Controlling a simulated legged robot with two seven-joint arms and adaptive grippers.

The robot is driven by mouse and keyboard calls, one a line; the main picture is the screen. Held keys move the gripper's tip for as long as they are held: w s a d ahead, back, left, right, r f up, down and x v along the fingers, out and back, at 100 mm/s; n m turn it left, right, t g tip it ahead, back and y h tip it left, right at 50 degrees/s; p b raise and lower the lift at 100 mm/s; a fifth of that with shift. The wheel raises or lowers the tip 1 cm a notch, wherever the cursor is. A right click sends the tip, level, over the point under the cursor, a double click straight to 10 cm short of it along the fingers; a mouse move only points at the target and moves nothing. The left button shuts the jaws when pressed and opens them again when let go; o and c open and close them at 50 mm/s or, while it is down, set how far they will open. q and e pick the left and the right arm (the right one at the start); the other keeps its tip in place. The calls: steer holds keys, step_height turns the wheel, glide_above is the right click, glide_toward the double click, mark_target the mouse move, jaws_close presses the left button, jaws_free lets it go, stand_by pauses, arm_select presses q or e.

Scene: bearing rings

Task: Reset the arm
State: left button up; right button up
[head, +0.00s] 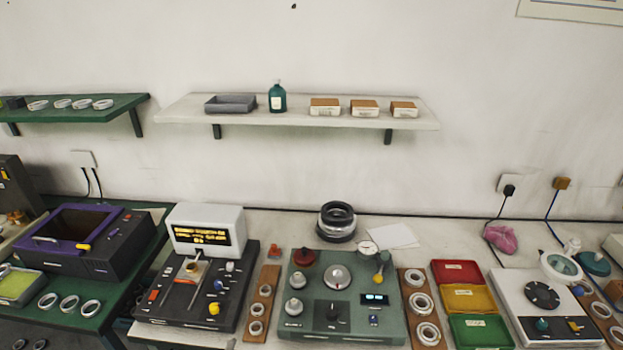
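Neither of my arms nor grippers shows in the head view. Bearing rings (420,302) lie on a wooden strip right of a green machine (337,318). Smaller rings (257,310) lie on another strip left of it. More rings (69,303) lie on the green bench at the left. A dark stack of rings (337,220) stands at the back of the bench.
A dark machine with a lit display (209,237) and a purple box machine (75,238) stand at the left. Red, yellow and green trays (466,300) and a white machine (545,310) stand at the right. Shelves (296,116) hang above.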

arm_select(q)
steer(key=s+a+f+n+g+y, duration=0.15)
steer(key=s+f+n+g, duration=0.25)
steer(key=s+f+g, duration=0.6)
steer(key=s+a+f+n+g+h, duration=0.1)
steer(key=s+a+f+n+g, duration=0.2)
steer(key=s+f, duration=1.25)
steer(key=f, duration=0.8)
steer(key=s+d+f+g, duration=0.1)
steer(key=s+f, duration=0.3)
steer(key=f, duration=0.9)
steer(key=shift+f+n+g+p, duration=0.25)
steer(key=shift+n+g+p, duration=0.05)
steer(key=shift+p, duration=0.15)
arm_select(e)
steer(key=shift+s+d+f, duration=0.1)
steer(key=shift+s+f, duration=0.25)
steer(key=shift+f, duration=0.2)
steer(key=shift+s+f, duration=0.3)
steer(key=shift+f, duration=0.2)
arm_select(q)
steer(key=shift+y, duration=0.25)
